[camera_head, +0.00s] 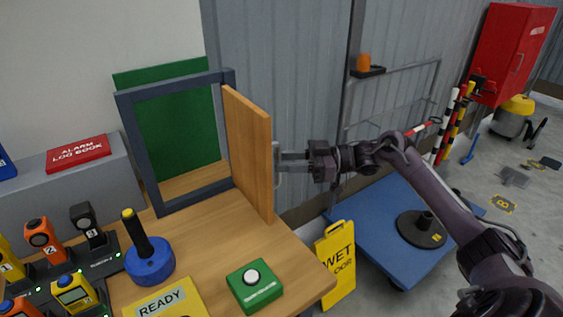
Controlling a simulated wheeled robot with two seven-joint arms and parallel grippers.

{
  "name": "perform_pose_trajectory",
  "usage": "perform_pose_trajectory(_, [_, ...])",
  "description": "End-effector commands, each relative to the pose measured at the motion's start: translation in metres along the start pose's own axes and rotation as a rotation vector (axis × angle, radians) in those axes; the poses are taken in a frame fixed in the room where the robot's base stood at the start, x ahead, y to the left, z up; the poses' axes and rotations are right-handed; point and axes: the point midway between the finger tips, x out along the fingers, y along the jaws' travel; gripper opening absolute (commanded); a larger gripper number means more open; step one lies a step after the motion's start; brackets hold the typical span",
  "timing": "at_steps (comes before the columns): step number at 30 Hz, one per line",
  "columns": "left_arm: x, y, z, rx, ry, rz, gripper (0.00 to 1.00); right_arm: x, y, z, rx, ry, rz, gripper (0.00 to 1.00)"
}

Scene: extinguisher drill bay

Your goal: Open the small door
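The small door (249,150) is an orange-brown wooden panel on the right side of a dark blue-grey frame (137,150) standing on the table. It stands swung open toward me, and the frame's opening is clear. A pale upright handle (276,180) is on the door's right-hand face. My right gripper (283,162) reaches in from the right with its fingers at this handle, and it looks shut on it. The fingertips are small and partly merge with the handle. My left gripper is out of view.
The wooden table (215,245) holds a blue base with a black stick (150,262), a green button box (254,286), a READY card (168,302) and a charger with handheld devices (110,257). A yellow wet-floor sign (338,270) and a blue cart (375,225) stand right of it.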

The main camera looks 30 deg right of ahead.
Motion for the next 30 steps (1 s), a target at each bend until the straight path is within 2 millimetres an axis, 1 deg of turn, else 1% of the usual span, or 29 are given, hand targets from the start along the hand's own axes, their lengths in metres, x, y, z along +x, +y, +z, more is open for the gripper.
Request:
perform_pose_trajectory(1, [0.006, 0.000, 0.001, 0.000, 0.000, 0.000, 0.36, -0.009, 0.001, 0.004, 0.001, -0.004, 0.003, 0.33])
perform_pose_trajectory(6, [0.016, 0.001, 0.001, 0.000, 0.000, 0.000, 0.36, -0.039, 0.001, 0.004, 0.000, -0.004, 0.003, 0.33])
perform_pose_trajectory(9, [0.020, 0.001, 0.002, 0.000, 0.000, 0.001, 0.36, -0.052, 0.001, 0.003, -0.001, -0.002, 0.002, 0.33])
perform_pose_trajectory(12, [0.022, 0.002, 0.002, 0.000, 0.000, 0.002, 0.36, -0.061, 0.001, 0.002, -0.002, -0.001, 0.001, 0.33])
perform_pose_trajectory(17, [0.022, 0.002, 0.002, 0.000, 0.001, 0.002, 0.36, -0.066, 0.001, -0.001, -0.002, 0.002, 0.000, 0.33])
perform_pose_trajectory(30, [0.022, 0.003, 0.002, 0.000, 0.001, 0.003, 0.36, -0.065, 0.001, -0.001, -0.002, 0.001, 0.000, 0.33])
